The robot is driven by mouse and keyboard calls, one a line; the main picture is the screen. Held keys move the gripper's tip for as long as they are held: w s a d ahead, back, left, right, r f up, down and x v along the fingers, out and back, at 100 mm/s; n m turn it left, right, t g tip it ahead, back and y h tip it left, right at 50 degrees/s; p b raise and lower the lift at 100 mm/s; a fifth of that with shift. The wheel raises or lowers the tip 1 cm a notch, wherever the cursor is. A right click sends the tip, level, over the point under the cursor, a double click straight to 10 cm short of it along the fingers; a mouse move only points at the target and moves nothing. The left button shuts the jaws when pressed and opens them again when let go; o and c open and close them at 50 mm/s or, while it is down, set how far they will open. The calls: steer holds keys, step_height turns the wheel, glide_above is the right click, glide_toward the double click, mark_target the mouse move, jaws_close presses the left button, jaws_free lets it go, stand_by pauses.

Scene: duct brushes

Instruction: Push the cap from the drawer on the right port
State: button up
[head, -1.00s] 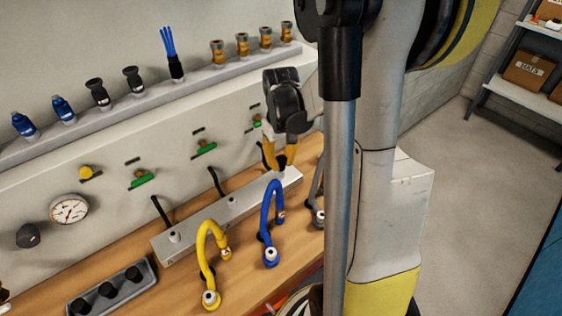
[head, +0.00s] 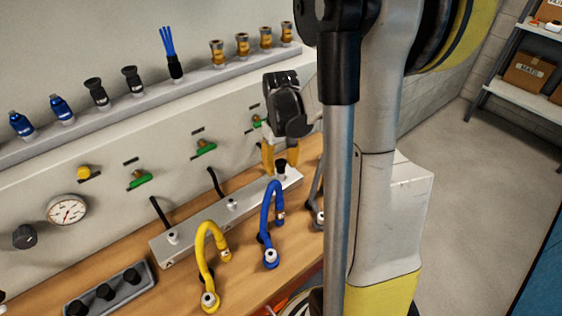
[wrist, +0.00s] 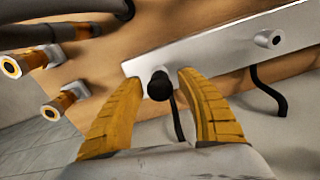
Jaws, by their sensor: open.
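A black cap (head: 281,166) sits upright at the right port of the grey metal block (head: 200,229); how far down it is pushed I cannot tell. My gripper (head: 281,172), with orange fingers, is open with the cap between its fingertips. In the wrist view, the black cap (wrist: 159,85) stands at the block's end, with a visible gap to the right finger; the left finger is close beside it. My gripper (wrist: 160,80) shows no hold on it. The other two ports, left (head: 173,237) and middle (head: 231,204), are bare and white-tipped. A dark tray (head: 152,283) holds three black caps.
Yellow (head: 203,250) and blue (head: 266,215) bent hoses stand just in front of the block, the blue one close to my gripper. Green-handled valves (head: 205,149) and a gauge (head: 67,209) are on the panel behind. The wooden bench is clear between tray and block.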

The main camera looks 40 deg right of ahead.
step_height(320, 180, up, 12)
stand_by(0.5)
stand_by(0.4)
steer(key=s+a+r+n+t, duration=0.1)
steer(key=s+a+t, duration=0.2)
steer(key=a, duration=0.7)
steer(key=s+a+n+t, duration=0.1)
steer(key=s+a+t, duration=0.3)
steer(key=a, duration=0.7)
steer(key=shift+r, duration=0.4)
